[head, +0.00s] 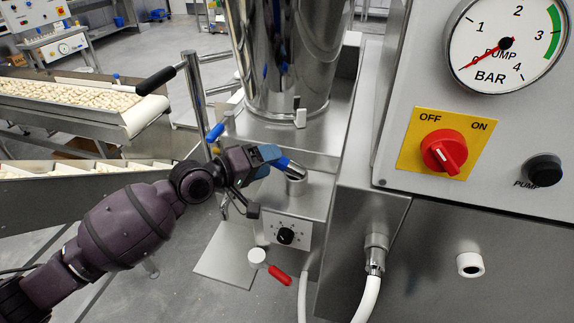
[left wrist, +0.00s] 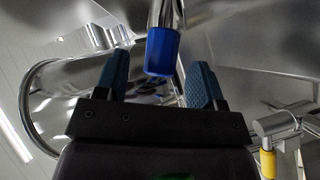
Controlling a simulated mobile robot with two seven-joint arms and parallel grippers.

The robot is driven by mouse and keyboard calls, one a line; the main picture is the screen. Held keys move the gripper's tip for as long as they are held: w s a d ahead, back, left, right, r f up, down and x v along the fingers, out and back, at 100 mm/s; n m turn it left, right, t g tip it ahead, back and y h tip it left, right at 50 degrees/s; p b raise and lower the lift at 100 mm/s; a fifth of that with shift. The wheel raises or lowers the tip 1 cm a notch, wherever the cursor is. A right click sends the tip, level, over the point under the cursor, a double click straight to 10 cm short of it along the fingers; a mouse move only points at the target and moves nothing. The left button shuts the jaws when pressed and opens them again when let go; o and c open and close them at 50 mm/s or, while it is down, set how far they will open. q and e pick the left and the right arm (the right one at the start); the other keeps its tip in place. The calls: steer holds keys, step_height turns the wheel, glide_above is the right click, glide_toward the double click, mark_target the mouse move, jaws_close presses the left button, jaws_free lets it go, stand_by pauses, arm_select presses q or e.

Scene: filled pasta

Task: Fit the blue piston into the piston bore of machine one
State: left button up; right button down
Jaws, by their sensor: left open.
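My left gripper (head: 268,155) reaches in from the left to the front of the steel machine (head: 325,140). Its blue-tipped fingers stand apart, one on each side of the blue piston in the left wrist view (left wrist: 160,52), with gaps between. The piston (head: 288,166) has a blue end and a shiny metal part pointing away from the gripper. In the head view it looks tilted, just above a short round steel stub (head: 296,184), which looks like the bore. I cannot tell whether the piston's metal end is inside it. My right gripper is not in view.
A steel hopper (head: 290,55) stands above the stub. Below are a black dial (head: 286,236) and a red-handled valve (head: 272,268). A control panel with a gauge (head: 505,43) and red switch (head: 445,152) stands right. A black-handled lever (head: 160,80) rises behind my arm, near conveyors.

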arm_select(q)
steer(key=x, duration=0.4)
steer(key=shift+w, duration=0.1)
steer(key=shift+a, duration=0.1)
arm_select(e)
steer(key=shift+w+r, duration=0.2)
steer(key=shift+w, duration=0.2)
arm_select(q)
steer(key=shift+c, duration=0.2)
